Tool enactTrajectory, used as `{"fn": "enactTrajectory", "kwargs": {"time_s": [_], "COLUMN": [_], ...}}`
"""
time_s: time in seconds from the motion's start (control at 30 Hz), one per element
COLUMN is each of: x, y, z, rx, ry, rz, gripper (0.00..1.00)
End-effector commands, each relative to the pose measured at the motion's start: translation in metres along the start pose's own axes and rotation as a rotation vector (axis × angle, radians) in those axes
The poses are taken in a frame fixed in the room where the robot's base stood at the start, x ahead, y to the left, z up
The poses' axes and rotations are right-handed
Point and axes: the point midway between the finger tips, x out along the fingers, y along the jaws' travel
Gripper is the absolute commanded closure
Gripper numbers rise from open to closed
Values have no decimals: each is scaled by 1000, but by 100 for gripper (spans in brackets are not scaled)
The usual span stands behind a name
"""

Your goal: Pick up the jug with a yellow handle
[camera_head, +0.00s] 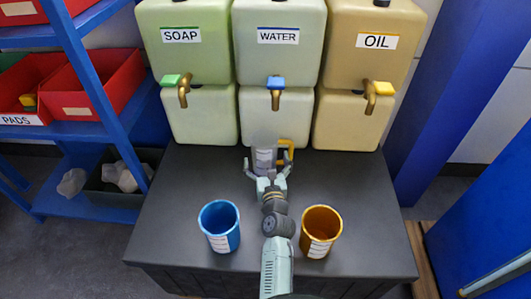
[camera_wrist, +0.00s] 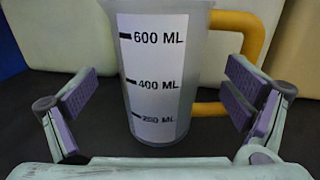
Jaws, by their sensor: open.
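The jug (camera_head: 264,158) is grey and translucent, with a yellow handle on its right side. It stands upright on the dark table below the water container. In the wrist view the jug (camera_wrist: 155,75) shows a white scale reading 200, 400 and 600 ML, and its yellow handle (camera_wrist: 238,22) faces right. My gripper (camera_head: 268,165) is open, with its fingers on either side of the jug. In the wrist view my gripper (camera_wrist: 160,100) has a finger to the left and one to the right, apart from the jug body; the right finger is near the handle.
A blue cup (camera_head: 219,226) and an orange-brown cup (camera_head: 321,231) stand at the table's front, on either side of my arm. Containers labelled soap (camera_head: 185,50), water (camera_head: 278,55) and oil (camera_head: 375,60) have taps above the table. A blue shelf (camera_head: 85,70) stands left.

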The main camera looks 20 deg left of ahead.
Motion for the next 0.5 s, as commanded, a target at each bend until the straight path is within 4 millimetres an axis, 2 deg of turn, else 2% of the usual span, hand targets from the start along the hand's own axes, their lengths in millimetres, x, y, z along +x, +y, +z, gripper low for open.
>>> {"fn": "enactTrajectory", "kwargs": {"time_s": [0.1, 0.2, 0.5], "x": [21, 32, 36], "y": [0, 1, 0], "z": [2, 2, 1], "rx": [-2, -2, -1], "ry": [-2, -1, -1], "rz": [1, 1, 0], "gripper": [5, 5, 5]}}
